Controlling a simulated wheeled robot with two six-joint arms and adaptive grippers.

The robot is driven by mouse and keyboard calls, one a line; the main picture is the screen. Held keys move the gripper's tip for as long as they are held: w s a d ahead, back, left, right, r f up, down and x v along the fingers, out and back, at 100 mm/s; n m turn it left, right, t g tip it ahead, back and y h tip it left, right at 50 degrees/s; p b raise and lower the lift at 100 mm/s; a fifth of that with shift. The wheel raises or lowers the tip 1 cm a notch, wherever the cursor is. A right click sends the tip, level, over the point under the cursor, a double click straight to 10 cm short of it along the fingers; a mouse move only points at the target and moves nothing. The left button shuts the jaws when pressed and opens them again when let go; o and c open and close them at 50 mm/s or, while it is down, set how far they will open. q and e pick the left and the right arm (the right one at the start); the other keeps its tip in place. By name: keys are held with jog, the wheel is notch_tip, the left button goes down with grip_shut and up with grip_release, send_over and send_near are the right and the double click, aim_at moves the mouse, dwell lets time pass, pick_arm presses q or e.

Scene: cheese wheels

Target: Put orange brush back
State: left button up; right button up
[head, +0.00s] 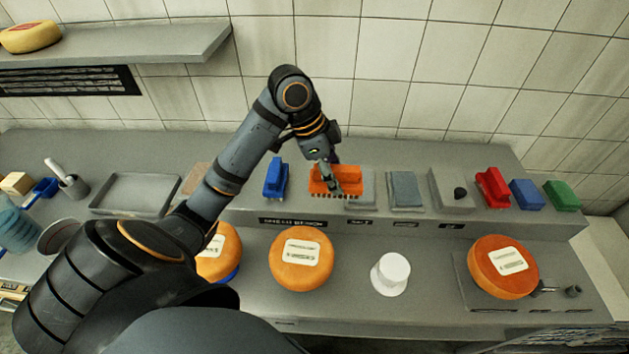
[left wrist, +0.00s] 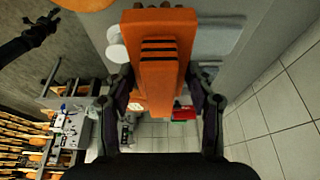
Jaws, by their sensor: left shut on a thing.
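The orange brush (head: 347,187) is over the raised back ledge, between the blue brush (head: 275,178) and a grey cloth, with its bristles down. I cannot tell whether the bristles touch the ledge. My left gripper (head: 328,184) reaches it from above and is shut on it. In the left wrist view the orange brush (left wrist: 160,50) sits between the two fingers of my left gripper (left wrist: 163,85). A dark gripper, apparently my right one (left wrist: 42,28), shows small at the upper left there; its jaws are unclear.
Right along the ledge are a grey-blue cloth (head: 405,189), a red brush (head: 492,187), a blue block (head: 527,194) and a green block (head: 562,195). In front are cheese wheels (head: 301,275) (head: 490,277) and a white cup (head: 391,273). A grey tray (head: 135,193) lies left.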

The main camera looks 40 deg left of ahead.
pick_arm(q)
jog(key=w+a+f+p, duration=0.1)
jog(key=w+a+f, duration=0.1)
jog(key=a, duration=0.1)
jog(key=w+a+f+p, duration=0.1)
jog(key=w+a+f, duration=0.1)
jog(key=f, duration=0.1)
jog(key=w+a+f+p, duration=0.1)
jog(key=w+a+f, duration=0.1)
jog(key=a, duration=0.1)
jog(key=shift+a+f, duration=0.35)
jog(key=shift+w+a+f+p, duration=0.2)
jog(key=shift+a+f+p, duration=0.05)
jog(key=shift+f+p, duration=0.1)
notch_tip(320, 180, down, 3)
jog(key=shift+f+p, duration=0.1)
jog(key=shift+p, duration=0.9)
jog(key=shift+f, duration=0.2)
jog(key=o, duration=1)
pick_arm(e)
jog(key=r, duration=0.2)
jog(key=a+r, duration=0.1)
jog(key=r, duration=0.1)
jog(key=shift+r, duration=0.1)
pick_arm(q)
jog(key=shift+r, duration=0.1)
pick_arm(e)
jog(key=shift+a, duration=0.1)
